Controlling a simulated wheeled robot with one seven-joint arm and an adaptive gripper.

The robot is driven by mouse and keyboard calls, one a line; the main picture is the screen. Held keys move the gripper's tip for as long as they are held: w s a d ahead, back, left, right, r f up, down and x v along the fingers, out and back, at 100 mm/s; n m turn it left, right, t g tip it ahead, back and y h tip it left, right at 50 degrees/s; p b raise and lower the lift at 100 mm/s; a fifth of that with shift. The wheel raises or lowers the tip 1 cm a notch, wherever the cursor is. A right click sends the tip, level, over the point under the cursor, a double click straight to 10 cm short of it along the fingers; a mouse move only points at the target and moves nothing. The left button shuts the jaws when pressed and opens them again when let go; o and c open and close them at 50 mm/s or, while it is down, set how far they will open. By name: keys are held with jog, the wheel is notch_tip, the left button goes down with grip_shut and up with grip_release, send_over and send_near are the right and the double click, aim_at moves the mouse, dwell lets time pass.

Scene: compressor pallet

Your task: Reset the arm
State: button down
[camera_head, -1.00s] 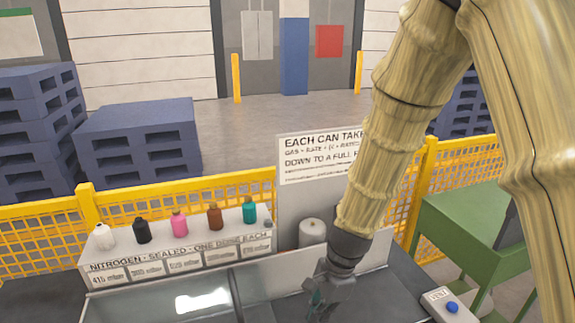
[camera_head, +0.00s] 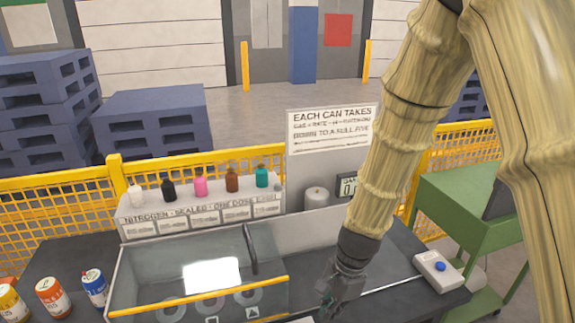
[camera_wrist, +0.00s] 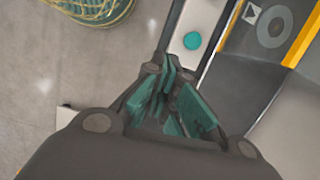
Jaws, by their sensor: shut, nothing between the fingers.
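My gripper (camera_head: 330,300) hangs at the end of my arm over the dark worktop (camera_head: 395,262), to the right of the glass-fronted case (camera_head: 190,275). In the wrist view my gripper (camera_wrist: 170,100) shows its green finger pads close together, with nothing held between them. The floor and part of the bench lie beyond the fingers there.
Several small bottles stand on the nitrogen rack (camera_head: 200,218) at the back. Several labelled cans, one orange (camera_head: 53,297), stand at the front left. A white box with a blue button (camera_head: 440,266) sits at the right. A green cart (camera_head: 465,205) stands beyond it.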

jog(key=s+d+f+n+h, duration=0.1)
jog(key=s+d+f+n, duration=0.4)
jog(key=f, duration=0.5)
jog(key=s+d+f+n+h, duration=0.1)
jog(key=s+d+f+n, duration=0.1)
jog(key=s+d+f, duration=0.6)
jog(key=s+f+n+b, duration=0.1)
jog(key=s+f+n, duration=0.5)
jog(key=s+f, duration=0.5)
jog(key=shift+s+a+t, duration=0.2)
jog(key=shift+s+t, duration=0.2)
jog(key=shift+s, duration=0.1)
